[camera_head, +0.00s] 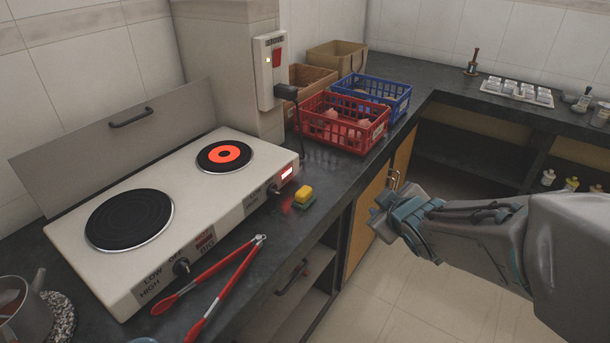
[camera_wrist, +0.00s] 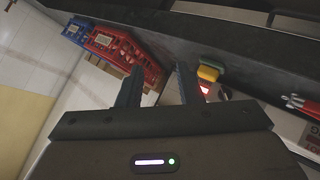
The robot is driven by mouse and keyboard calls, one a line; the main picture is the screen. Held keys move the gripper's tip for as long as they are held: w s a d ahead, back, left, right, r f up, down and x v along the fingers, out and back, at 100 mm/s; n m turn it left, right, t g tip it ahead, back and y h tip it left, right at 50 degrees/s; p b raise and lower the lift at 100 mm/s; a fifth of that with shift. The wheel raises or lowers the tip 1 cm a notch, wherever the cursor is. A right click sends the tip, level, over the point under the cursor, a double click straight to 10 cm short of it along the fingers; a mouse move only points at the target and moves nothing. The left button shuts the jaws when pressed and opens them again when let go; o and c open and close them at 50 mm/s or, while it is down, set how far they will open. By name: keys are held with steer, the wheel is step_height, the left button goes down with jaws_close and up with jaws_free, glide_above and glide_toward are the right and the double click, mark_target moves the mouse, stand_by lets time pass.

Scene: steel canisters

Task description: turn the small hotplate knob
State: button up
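The white hotplate (camera_head: 135,215) stands on the dark counter at the left. Its small plate (camera_head: 224,156) glows orange; its large plate (camera_head: 130,219) is black. The small hotplate knob (camera_head: 274,189) is dark and sits on the front face, near a lit red indicator (camera_head: 287,173). Another dark knob (camera_head: 181,267) is nearer the large plate. My gripper (camera_head: 380,217) is in front of the counter, right of the small knob and apart from it. In the wrist view my gripper (camera_wrist: 160,88) has its fingers apart with nothing held.
A yellow-and-green sponge (camera_head: 303,197) lies on the counter near the small knob. Red-handled tongs (camera_head: 220,284) lie along the front edge. A red basket (camera_head: 343,122) and a blue basket (camera_head: 372,93) stand farther back. The floor (camera_head: 390,300) below my gripper is clear.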

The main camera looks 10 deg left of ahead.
steer(key=a+f+n+y+b, duration=0.2)
steer(key=a+f+n+y, duration=0.15)
steer(key=a, duration=0.35)
steer(key=n+g+y+b, duration=0.1)
steer(key=n+y+b, duration=0.1)
steer(key=n+y, duration=0.3)
glide_toward(279, 194)
steer(key=b+x, duration=0.1)
steer(key=x, duration=0.7)
steer(key=shift+r+b, duration=0.1)
steer(key=shift+b, duration=0.2)
steer(key=shift+c, duration=0.3)
jaws_close()
